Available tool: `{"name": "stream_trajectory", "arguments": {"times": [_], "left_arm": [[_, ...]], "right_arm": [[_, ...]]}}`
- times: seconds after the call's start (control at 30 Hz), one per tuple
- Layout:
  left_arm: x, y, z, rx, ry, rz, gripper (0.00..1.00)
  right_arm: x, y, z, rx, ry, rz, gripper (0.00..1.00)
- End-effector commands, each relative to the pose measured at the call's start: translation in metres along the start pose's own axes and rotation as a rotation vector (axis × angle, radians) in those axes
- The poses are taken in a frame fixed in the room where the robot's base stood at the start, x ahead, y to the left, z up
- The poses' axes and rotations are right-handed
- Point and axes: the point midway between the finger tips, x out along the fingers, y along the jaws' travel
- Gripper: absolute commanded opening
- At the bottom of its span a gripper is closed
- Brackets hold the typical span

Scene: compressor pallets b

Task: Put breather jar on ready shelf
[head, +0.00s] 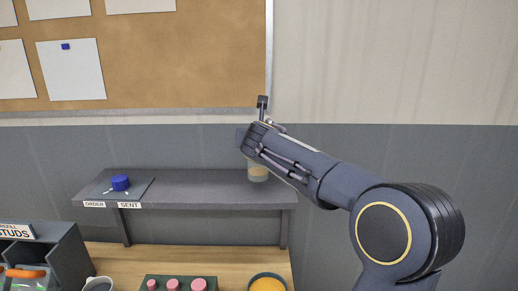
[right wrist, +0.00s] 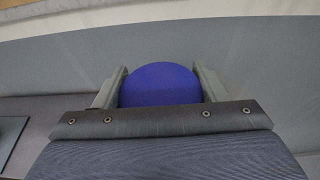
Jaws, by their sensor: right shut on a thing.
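My right gripper (head: 250,138) is shut on a jar. Its blue lid (right wrist: 160,85) sits between the two fingers in the right wrist view. The clear body of the jar (head: 258,172), with tan contents, shows below the gripper in the head view. It looks upright at the right part of the dark grey shelf (head: 190,187). I cannot tell whether its base touches the shelf top. The gripper and forearm hide the jar's upper part in the head view. My left gripper is not in view.
A dark mat (head: 140,193) with a blue round object (head: 120,183) lies on the shelf's left end, above "ORDER" and "SENT" labels. The shelf's middle is clear. Below are a studs bin (head: 66,255), a tray of pink-topped items (head: 205,284) and an orange-filled bowl (head: 267,285).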

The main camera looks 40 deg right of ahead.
Motion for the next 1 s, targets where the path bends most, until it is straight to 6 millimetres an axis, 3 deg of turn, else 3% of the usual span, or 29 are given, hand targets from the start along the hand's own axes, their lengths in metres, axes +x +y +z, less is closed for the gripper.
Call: {"name": "stream_trajectory", "arguments": {"times": [0.13,0.3,0.7,0.73,0.9,1.0], "left_arm": [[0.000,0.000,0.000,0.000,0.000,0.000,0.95],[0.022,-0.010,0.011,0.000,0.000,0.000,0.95],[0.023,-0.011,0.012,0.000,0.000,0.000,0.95],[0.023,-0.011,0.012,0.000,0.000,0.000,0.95],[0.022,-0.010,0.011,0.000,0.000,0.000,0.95],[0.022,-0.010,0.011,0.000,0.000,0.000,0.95]], "right_arm": [[0.011,-0.005,-0.009,-0.003,0.003,-0.002,0.22],[0.019,-0.003,-0.038,0.000,0.000,0.002,0.22],[0.019,-0.004,-0.040,0.000,0.000,0.001,0.22],[0.019,-0.004,-0.040,0.000,0.001,0.000,0.66],[0.018,-0.004,-0.039,0.000,0.001,0.001,0.87],[0.018,-0.004,-0.039,0.000,0.001,0.001,0.87]]}}
